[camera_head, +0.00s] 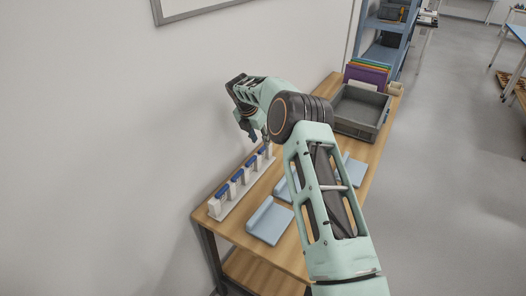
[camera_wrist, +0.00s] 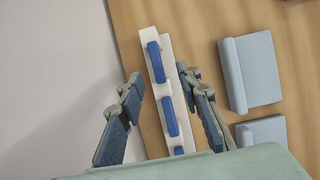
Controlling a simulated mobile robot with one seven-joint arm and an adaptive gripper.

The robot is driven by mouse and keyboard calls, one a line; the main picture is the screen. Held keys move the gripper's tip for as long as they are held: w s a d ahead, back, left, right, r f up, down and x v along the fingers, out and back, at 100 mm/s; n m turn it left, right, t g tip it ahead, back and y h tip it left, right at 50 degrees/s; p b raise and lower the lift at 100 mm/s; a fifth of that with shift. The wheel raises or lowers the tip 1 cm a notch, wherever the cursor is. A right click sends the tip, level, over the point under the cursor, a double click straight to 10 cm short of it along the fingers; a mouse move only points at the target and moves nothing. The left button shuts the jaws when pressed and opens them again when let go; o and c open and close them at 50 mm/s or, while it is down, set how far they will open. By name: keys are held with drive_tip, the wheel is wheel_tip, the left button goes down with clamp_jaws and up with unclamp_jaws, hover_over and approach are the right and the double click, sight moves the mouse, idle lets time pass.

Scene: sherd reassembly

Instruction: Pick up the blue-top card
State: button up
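Several blue-top cards stand in a row in a white rack (camera_head: 245,187) along the wall side of the wooden table. One card (camera_head: 222,192) is at the near end. In the wrist view, blue tops show along the white rack (camera_wrist: 151,36): one far card (camera_wrist: 155,62), one nearer card (camera_wrist: 169,117), and one partly hidden at the bottom edge. My gripper (camera_wrist: 160,76) is open, with one finger on each side of the rack and nothing held. In the head view my gripper (camera_head: 258,138) is over the far end of the row, which it partly hides.
Light blue holders (camera_head: 270,221) lie on the table (camera_head: 239,233) right of the rack, also in the wrist view (camera_wrist: 252,73). A grey crate (camera_head: 360,130) and coloured folders (camera_head: 366,76) stand at the far end. The wall (camera_head: 110,130) is close on the left.

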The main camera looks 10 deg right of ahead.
sight(263, 147)
drive_tip(key=shift+w+p+x, duration=0.15)
drive_tip(key=shift+p+x, duration=0.05)
drive_tip(key=shift+x, duration=1.2)
drive_tip(key=shift+w+p+x, duration=0.15)
drive_tip(key=shift+p+x, duration=0.05)
drive_tip(key=shift+x, duration=1.2)
drive_tip(key=shift+r, duration=0.1)
clamp_jaws()
